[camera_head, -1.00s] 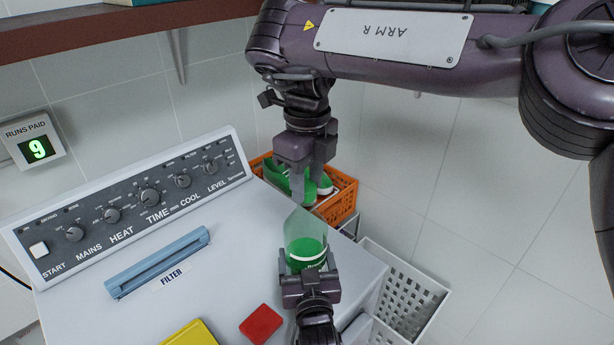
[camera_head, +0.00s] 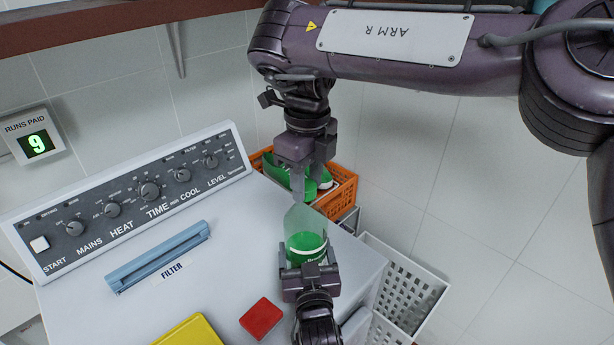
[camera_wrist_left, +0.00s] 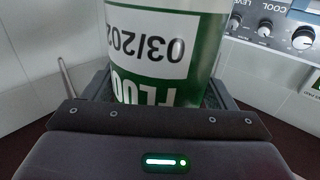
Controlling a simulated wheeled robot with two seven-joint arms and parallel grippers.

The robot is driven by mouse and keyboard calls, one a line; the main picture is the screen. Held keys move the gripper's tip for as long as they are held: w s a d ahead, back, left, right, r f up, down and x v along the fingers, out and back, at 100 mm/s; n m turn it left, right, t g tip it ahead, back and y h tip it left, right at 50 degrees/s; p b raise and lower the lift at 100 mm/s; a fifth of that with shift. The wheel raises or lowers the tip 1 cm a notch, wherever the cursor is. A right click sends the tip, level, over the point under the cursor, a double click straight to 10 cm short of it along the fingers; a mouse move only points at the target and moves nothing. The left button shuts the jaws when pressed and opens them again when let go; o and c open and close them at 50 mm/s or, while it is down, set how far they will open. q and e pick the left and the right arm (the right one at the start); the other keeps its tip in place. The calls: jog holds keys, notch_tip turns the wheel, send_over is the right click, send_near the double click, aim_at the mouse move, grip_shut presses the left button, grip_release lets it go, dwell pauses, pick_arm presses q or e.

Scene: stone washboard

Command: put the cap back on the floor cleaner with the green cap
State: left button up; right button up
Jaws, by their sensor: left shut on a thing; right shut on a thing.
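The floor cleaner bottle (camera_head: 306,220) is clear-topped with a green and white label and stands upright above the machine top. My left gripper (camera_head: 308,268) is shut around its lower part. The left wrist view shows its label (camera_wrist_left: 165,45) close between the jaws, with the lettering upside down. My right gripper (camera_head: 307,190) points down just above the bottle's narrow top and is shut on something. Green shows between its fingers, but I cannot tell the cap from the green shoes behind. Whether the cap touches the bottle's neck is hidden.
The white machine top (camera_head: 215,285) carries a blue filter handle (camera_head: 158,258), a red block (camera_head: 261,319) and a yellow item (camera_head: 188,332). An orange crate (camera_head: 345,200) with green shoes stands behind. A white basket (camera_head: 415,285) is at the right. A shelf (camera_head: 100,30) crosses the upper left.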

jog(key=m, duration=0.3)
jog(key=shift+m, duration=0.4)
jog(key=m, duration=0.4)
jog(key=shift+a, duration=0.1)
jog(key=m, duration=0.6)
jog(key=shift+a+m, duration=0.15)
jog(key=shift+m, duration=0.15)
jog(key=m, duration=0.6)
jog(key=shift+a, duration=0.1)
jog(key=m, duration=0.7)
jog(key=shift+w, duration=0.15)
jog(key=m, duration=0.6)
jog(key=shift+w, duration=0.1)
jog(key=m, duration=0.7)
jog(key=shift+w, duration=0.1)
jog(key=m, duration=0.6)
jog(key=shift+d+f, duration=0.1)
jog(key=shift+d, duration=0.1)
jog(key=m, duration=0.5)
jog(key=shift+m, duration=0.3)
